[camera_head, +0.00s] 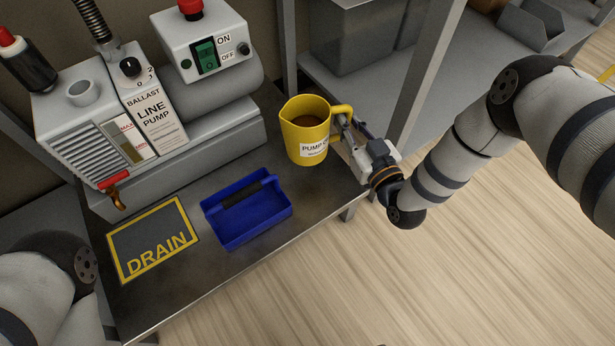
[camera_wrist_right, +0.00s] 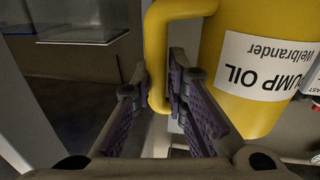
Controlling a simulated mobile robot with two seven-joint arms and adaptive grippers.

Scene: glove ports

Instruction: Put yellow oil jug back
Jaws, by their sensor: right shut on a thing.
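The yellow oil jug (camera_head: 303,130) is upright at the right end of the metal table, with dark oil inside and a white "PUMP OIL" label. Its handle points right. My right gripper (camera_head: 347,125) is at the handle from the right side. In the right wrist view the jug (camera_wrist_right: 245,75) fills the right part, and the fingers of my right gripper (camera_wrist_right: 157,90) are on either side of the handle, shut on it. I cannot tell whether the jug's base touches the table. My left arm shows at the lower left, but its gripper is not in view.
A blue tray (camera_head: 243,236) with a dark handle sits mid-table, beside a yellow-framed DRAIN mat (camera_head: 118,258). The ballast line pump (camera_head: 100,125) stands at the back left. A grey shelf post (camera_head: 425,80) rises just right of the jug.

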